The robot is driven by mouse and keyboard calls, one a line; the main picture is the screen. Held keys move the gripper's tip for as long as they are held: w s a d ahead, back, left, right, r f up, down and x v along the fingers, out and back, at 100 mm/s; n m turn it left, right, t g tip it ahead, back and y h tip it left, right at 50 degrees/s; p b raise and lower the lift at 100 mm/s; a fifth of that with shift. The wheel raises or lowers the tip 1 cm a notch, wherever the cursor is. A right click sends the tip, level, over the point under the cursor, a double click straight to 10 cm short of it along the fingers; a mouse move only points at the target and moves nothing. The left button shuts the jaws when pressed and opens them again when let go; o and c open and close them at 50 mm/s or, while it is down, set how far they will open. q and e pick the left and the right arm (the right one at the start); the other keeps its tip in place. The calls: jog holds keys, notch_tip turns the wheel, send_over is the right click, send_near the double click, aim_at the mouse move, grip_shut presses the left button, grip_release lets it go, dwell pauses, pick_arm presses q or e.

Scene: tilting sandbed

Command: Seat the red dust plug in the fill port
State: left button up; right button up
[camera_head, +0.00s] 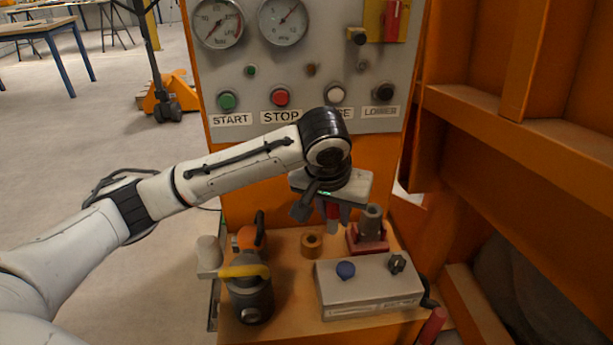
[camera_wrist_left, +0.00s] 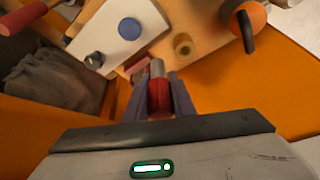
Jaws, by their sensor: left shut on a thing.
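My left gripper (camera_head: 332,212) is shut on the red dust plug (camera_head: 333,218) and holds it above the orange bench. In the left wrist view the red plug (camera_wrist_left: 159,97) shows between the two fingers (camera_wrist_left: 160,90). A brown ring with a dark hole (camera_head: 312,244), which looks like the fill port, stands on the bench, lower and a little left of the plug in the head view. It also shows in the wrist view (camera_wrist_left: 184,45), beyond the fingertips. The plug is apart from the ring. My right gripper is not in view.
A red base (camera_head: 369,245) with a grey cylinder (camera_head: 372,220) stands right of the ring. A grey box (camera_head: 365,290) with a blue knob (camera_head: 346,270) is in front. A dark pump-like body (camera_head: 250,295) with a yellow handle stands left. The gauge panel (camera_head: 300,75) rises behind.

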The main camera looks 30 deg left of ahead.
pick_arm(q)
jog(key=w+a+f+n+p, duration=0.1)
jog(key=w+a+f+p, duration=0.1)
jog(key=p, duration=0.4)
jog(key=w+a+f+n+y+p, duration=0.1)
jog(key=w+a+f+p, duration=0.2)
jog(key=a+p, duration=0.3)
jog(key=shift+w+n, duration=0.3)
jog(key=shift+w, duration=0.15)
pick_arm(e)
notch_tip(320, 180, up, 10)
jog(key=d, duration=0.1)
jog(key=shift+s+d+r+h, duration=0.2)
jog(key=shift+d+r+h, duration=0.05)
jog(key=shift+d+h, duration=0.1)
pick_arm(q)
jog(key=shift+s+f+b, duration=0.1)
jog(key=shift+f+b, duration=1.15)
jog(key=shift+f, duration=1.65)
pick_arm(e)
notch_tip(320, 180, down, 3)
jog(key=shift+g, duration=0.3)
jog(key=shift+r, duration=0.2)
